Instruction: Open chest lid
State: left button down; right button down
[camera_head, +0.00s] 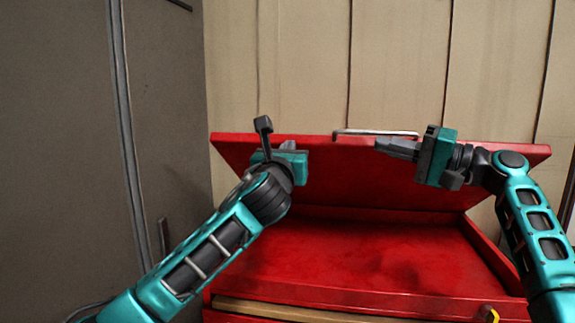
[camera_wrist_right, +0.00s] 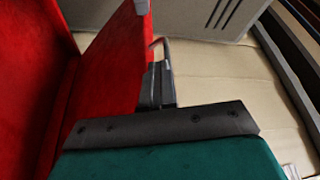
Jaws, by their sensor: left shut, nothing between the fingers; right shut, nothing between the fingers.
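The red chest (camera_head: 380,255) stands in front of me with its lid (camera_head: 340,180) raised and tilted, the inside open to view. A silver handle (camera_head: 375,133) runs along the lid's upper edge.
A beige panelled wall (camera_head: 400,65) stands behind the chest. A grey wall or door (camera_head: 60,120) with a metal strip is at the left. A beige drawer front (camera_head: 300,312) shows below the chest's front rim.

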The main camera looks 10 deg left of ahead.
jog(key=c, duration=1.2)
grip_release()
jog(key=shift+d, duration=0.1)
